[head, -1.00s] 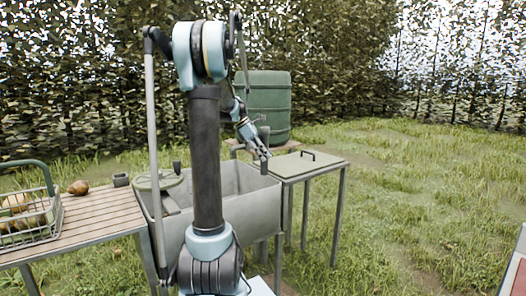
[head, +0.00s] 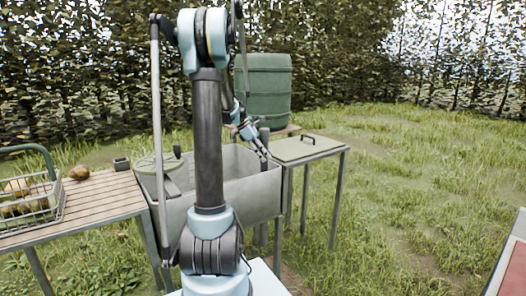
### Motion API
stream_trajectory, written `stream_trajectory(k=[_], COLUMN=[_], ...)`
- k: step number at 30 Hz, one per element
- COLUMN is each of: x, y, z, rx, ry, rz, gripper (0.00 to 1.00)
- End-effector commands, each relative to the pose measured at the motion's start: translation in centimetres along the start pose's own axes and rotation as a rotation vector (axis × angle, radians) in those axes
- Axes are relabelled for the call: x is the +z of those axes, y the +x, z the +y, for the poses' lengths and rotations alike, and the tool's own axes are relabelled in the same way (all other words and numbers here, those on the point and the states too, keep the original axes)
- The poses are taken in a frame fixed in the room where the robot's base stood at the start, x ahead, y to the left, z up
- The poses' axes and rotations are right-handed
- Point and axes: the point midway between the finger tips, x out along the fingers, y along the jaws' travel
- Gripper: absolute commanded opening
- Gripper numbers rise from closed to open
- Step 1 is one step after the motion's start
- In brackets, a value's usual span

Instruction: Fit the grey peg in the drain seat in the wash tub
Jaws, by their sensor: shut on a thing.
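The grey wash tub (head: 255,192) stands behind and to the right of my arm, which hides part of it. My gripper (head: 263,156) is over the tub's right end, pointing down and to the right, with its fingers close together. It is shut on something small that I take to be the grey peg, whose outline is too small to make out. A grey upright piece (head: 264,136) shows close by the gripper; I cannot tell whether it is fixed to the tub. The drain seat is hidden inside the tub.
A round greenish disc (head: 158,163) lies over the tub's left end. A slatted table (head: 100,195) with a wire basket (head: 35,208), a loose pear (head: 79,173) and a small grey block (head: 121,163) stands left. A side table (head: 307,148) adjoins right; a green barrel (head: 268,88) stands behind.

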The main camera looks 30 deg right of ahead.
Motion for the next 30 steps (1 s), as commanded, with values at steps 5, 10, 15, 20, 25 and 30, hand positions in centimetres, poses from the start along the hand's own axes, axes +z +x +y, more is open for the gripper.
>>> stream_trajectory(k=[5, 10, 15, 20, 25, 30], x=[-0.8, -1.6, -2.3, -3.0, -3.8, -4.5], y=[1.2, 2.4, 3.5, 4.6, 5.7, 6.8], z=[0.0, 0.0, 0.0, 0.0, 0.0, 0.0], rx=[0.0, 0.0, -0.001, -0.001, -0.001, -0.001], ry=[0.0, 0.0, 0.001, 0.001, 0.001, 0.002], rz=[0.0, 0.0, 0.0, 0.0, 0.0, 0.0], gripper=[0.0, 0.0, 0.0, 0.0, 0.0, 0.0])
